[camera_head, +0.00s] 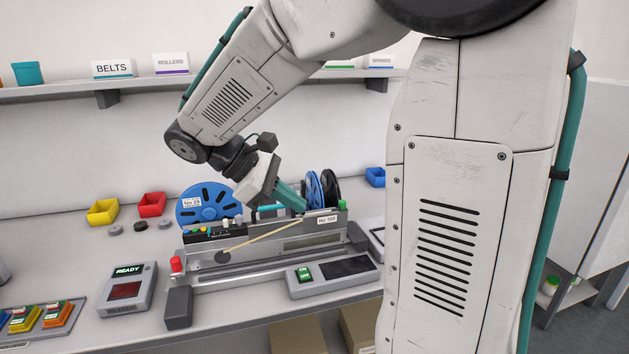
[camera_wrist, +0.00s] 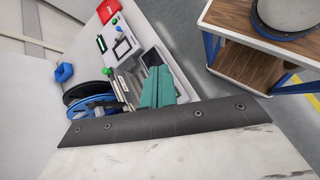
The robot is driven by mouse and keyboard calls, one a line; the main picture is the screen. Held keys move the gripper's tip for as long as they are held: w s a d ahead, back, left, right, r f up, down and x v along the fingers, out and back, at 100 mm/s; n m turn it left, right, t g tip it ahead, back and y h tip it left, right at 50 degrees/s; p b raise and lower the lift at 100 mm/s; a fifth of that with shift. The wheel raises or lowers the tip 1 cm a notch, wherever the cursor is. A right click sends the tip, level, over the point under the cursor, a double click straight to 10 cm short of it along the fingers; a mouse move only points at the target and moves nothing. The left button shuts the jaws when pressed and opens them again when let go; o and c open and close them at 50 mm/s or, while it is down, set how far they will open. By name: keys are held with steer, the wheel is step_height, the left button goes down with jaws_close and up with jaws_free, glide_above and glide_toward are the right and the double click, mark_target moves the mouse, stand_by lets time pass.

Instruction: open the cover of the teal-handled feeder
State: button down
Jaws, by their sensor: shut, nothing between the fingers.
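The feeder (camera_head: 295,243) is a long grey metal unit on the bench, with a "No 308" label near its right end. A short teal bar (camera_head: 267,209), which looks like its handle, lies along the top, just left of my fingers. My gripper (camera_head: 301,208) points down to the right over the feeder's top, its teal fingers closed together and empty. I cannot tell whether they touch the feeder. The closed fingers also show in the wrist view (camera_wrist: 157,86), covering part of the feeder. The cover's position is unclear.
A big blue reel (camera_head: 205,203) stands behind left; smaller blue (camera_head: 313,190) and black (camera_head: 331,188) reels stand behind the fingers. A READY box (camera_head: 127,289) and an ON/OFF box (camera_head: 333,275) sit in front. Yellow (camera_head: 102,212) and red (camera_head: 151,204) bins stand at the back left.

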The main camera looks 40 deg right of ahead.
steer(key=s+a+f+m+t+y, duration=0.2)
steer(key=s+a+m+t+y, duration=0.4)
steer(key=s, duration=0.6)
steer(key=w+d+r+m+t+y, duration=0.2)
steer(key=w+d, duration=0.2)
steer(key=d, duration=0.5)
steer(key=w+d+r+m+t+y, duration=0.1)
steer(key=w+d+r+m+t, duration=0.1)
steer(key=w+d, duration=0.5)
steer(key=w+d+r+m+t+y, duration=0.1)
steer(key=w+d+r+t+y, duration=0.1)
steer(key=d, duration=0.9)
steer(key=w+a+f, duration=0.6)
steer(key=w+f, duration=0.1)
steer(key=shift+w+f+t, duration=0.2)
steer(key=shift+w+t, duration=0.1)
steer(key=shift+w, duration=0.05)
